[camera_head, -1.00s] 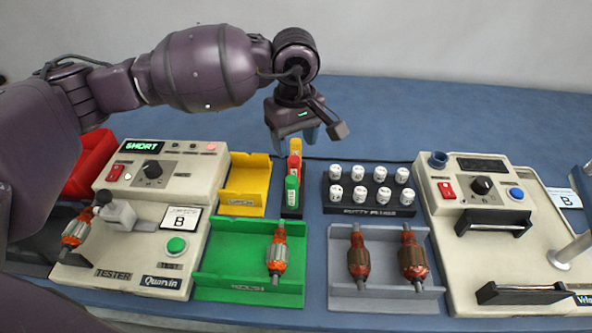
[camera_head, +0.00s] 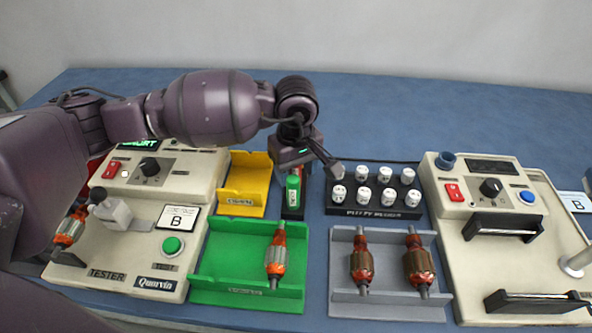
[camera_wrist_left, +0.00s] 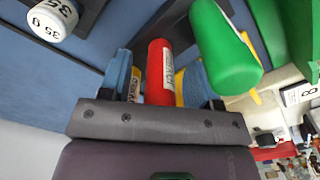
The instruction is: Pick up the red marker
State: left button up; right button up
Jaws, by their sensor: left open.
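The red marker (camera_wrist_left: 158,75) stands between the two blue fingers of my left gripper (camera_wrist_left: 160,88) in the left wrist view, and the jaws are open around it. In the head view the gripper (camera_head: 295,170) is low over the narrow dark marker holder (camera_head: 292,213) and hides most of the red marker. The green marker (camera_head: 293,192) stands just in front of it; it also shows in the wrist view (camera_wrist_left: 222,48), close beside the fingers. A yellow thing shows behind the red marker in the wrist view. My right gripper is not in view.
A yellow bin (camera_head: 241,207) is left of the holder. A block of white numbered weights (camera_head: 373,209) is close on the right. A green tray (camera_head: 215,290) and a grey tray (camera_head: 390,308) with armatures lie in front. A tester (camera_head: 150,285) and a winding machine (camera_head: 535,275) flank them.

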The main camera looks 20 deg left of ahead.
pick_arm(q)
jog(key=c, duration=1)
jog(key=shift+r, duration=0.2)
